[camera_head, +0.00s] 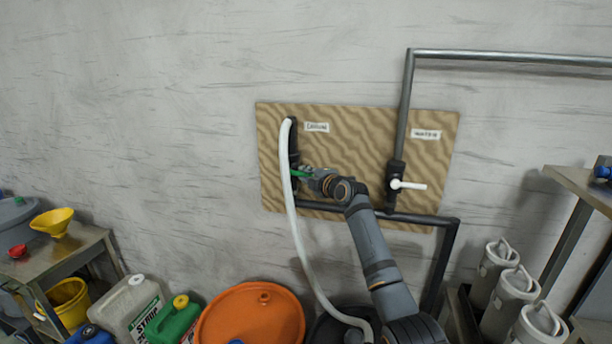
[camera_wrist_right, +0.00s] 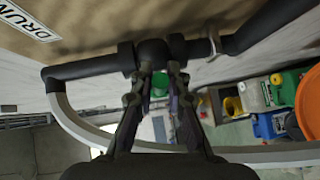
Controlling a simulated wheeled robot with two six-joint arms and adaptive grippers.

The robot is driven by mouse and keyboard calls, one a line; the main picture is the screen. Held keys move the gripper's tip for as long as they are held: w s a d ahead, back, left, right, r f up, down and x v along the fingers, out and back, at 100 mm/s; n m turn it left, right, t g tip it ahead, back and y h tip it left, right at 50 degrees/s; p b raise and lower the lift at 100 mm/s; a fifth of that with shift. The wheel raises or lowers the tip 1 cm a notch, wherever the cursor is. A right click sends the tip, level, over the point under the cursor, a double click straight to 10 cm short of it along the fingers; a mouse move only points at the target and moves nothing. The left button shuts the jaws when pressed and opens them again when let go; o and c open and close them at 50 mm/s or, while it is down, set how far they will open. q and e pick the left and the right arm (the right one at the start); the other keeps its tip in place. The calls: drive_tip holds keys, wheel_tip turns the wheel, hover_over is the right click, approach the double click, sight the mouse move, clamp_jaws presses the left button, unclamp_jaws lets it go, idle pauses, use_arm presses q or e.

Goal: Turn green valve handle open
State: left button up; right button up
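The green valve handle (camera_head: 300,174) points right from the dark valve on the left vertical pipe, under the DRUM label. In the right wrist view the green handle (camera_wrist_right: 159,84) shows between my fingers, in front of the black valve body (camera_wrist_right: 153,55). My right gripper (camera_head: 309,173) reaches it from the right. In the wrist view the fingers of my right gripper (camera_wrist_right: 160,78) stand on either side of the handle. I cannot tell whether they press on it. My left gripper is not in view.
A white lever (camera_head: 408,185) sits on the right pipe under the WATER label. A pale hose (camera_head: 291,215) hangs from the left pipe, close to my right gripper. An orange drum (camera_head: 250,318) and several canisters stand below. A metal table (camera_head: 70,255) is at left.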

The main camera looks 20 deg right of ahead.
clamp_jaws()
drive_tip(key=shift+r+n+g+h+p, duration=0.3)
drive_tip(key=shift+r+n+g+p, duration=0.4)
drive_tip(key=shift+p, duration=0.55)
drive_tip(key=r+g+p, duration=0.1)
drive_tip(key=p, duration=0.1)
drive_tip(key=r+n+g+h+p, duration=0.1)
drive_tip(key=p, duration=0.1)
drive_tip(key=shift+w+a+n+h+p, duration=0.2)
drive_tip(key=shift+a+n+h+p, duration=0.1)
drive_tip(key=shift+w+a+r+n+g+h+p, duration=0.15)
drive_tip(key=shift+n+g+h+p, duration=0.2)
drive_tip(key=shift+p, duration=0.65)
drive_tip(key=o, duration=0.8)
unclamp_jaws()
drive_tip(key=shift+c, duration=0.2)
